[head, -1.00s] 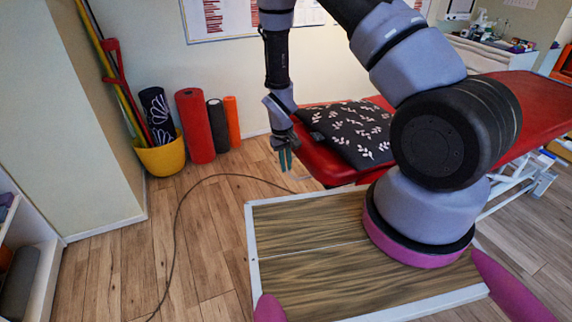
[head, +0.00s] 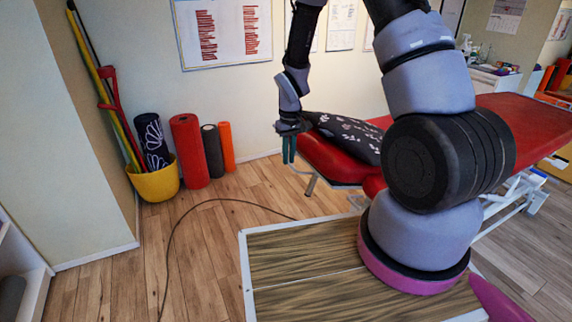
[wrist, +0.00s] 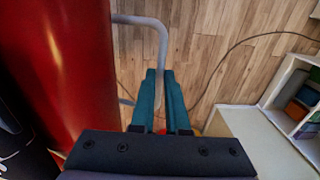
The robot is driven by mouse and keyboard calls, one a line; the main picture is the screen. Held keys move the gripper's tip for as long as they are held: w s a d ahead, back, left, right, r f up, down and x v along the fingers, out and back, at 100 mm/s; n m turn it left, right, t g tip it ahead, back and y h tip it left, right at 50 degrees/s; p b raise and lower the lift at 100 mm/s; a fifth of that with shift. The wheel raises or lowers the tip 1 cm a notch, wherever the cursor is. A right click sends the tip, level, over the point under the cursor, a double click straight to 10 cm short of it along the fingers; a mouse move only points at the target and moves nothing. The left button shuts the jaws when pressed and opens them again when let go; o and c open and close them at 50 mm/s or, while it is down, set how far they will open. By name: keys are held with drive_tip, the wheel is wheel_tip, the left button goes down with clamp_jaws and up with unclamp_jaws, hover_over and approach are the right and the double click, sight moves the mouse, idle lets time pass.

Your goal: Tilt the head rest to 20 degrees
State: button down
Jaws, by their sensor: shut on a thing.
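The red head rest (head: 335,166) is the end section of the red treatment table (head: 525,118). It slopes, with its free left end raised above the end nearer the table. A black cushion with white leaves (head: 345,128) lies on it, seen nearly edge-on. My gripper (head: 289,150) is at the head rest's raised left end, fingers pointing down. In the wrist view, a grey bent bar (wrist: 163,45) beside the red padding runs between my teal fingers (wrist: 162,85), which are shut on it. The exact tilt angle cannot be read.
A yellow bucket (head: 155,183) with poles stands by the left wall. A red roll (head: 188,150) and other rolls stand beside it. A thin dark cable (head: 166,250) crosses the wooden floor. A shelf (wrist: 292,100) shows at the right of the wrist view.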

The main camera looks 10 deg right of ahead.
drive_tip(key=shift+d, duration=0.25)
drive_tip(key=c, duration=0.9)
unclamp_jaws()
drive_tip(key=shift+w+d+f, duration=0.1)
wheel_tip(320, 180, up, 11)
drive_tip(key=shift+d+f, duration=0.1)
